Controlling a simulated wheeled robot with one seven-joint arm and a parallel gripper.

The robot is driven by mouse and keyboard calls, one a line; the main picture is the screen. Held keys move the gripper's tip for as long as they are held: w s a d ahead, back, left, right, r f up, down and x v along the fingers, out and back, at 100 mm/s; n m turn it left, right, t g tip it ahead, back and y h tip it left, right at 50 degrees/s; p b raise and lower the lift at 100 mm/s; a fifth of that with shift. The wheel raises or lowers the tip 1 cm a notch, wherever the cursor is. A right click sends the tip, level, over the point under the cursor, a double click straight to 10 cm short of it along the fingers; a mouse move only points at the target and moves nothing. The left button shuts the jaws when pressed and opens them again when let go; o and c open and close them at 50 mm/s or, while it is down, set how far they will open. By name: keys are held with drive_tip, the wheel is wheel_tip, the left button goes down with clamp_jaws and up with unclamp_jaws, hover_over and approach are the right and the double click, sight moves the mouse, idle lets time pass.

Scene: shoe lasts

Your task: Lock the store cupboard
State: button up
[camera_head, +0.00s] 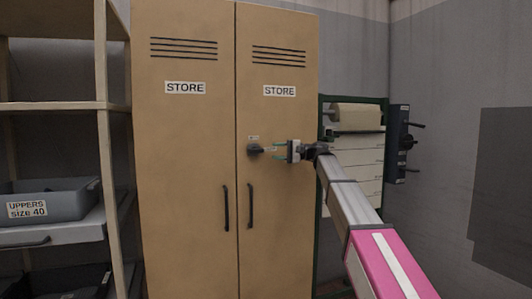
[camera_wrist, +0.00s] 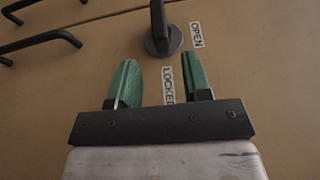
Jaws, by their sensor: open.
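The tan store cupboard (camera_head: 190,190) stands upright with both doors shut, each labelled STORE. A dark turn knob (camera_head: 254,149) sits on the right door near the middle seam. In the wrist view the knob (camera_wrist: 161,38) has a bar running up the picture. An OPEN label (camera_wrist: 196,35) is to its right and a LOCKED label (camera_wrist: 168,85) below it. I cannot tell which label the knob marks. My gripper (camera_head: 280,150) is open and empty, just right of the knob. Its green fingers (camera_wrist: 161,80) are apart, with LOCKED between them, not touching the knob.
Two black door handles (camera_head: 238,207) are below the knob. An open shelf with a grey bin (camera_head: 50,203) stands at the left. A green-framed rack with a paper roll (camera_head: 357,116) and a dark wall unit (camera_head: 399,143) are at the right.

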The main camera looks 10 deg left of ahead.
drive_tip(key=shift+w+d, duration=0.15)
drive_tip(key=shift+d, duration=0.6)
drive_tip(key=shift+w+d, duration=0.1)
drive_tip(key=shift+d, duration=0.6)
drive_tip(key=s+d+f+m+t+h, duration=0.1)
drive_tip(key=s+d+f+h, duration=0.3)
drive_tip(key=f, duration=0.9)
drive_tip(key=s+d+f+m+t+h, duration=0.15)
drive_tip(key=d+f, duration=0.45)
drive_tip(key=f, duration=0.8)
drive_tip(key=s+d+f+m+t+h, duration=0.1)
drive_tip(key=s+d+f+t+h, duration=0.2)
drive_tip(key=f, duration=1)
drive_tip(key=s+d+f+n+g+h, duration=0.1)
drive_tip(key=s+d+f+h, duration=0.8)
drive_tip(key=s+d+f, duration=1)
wheel_tip(320, 180, down, 2)
drive_tip(key=shift+d+f+n+g, duration=0.3)
drive_tip(key=shift+d+g, duration=0.25)
drive_tip(key=shift+g, duration=0.3)
drive_tip(key=shift+h, duration=0.25)
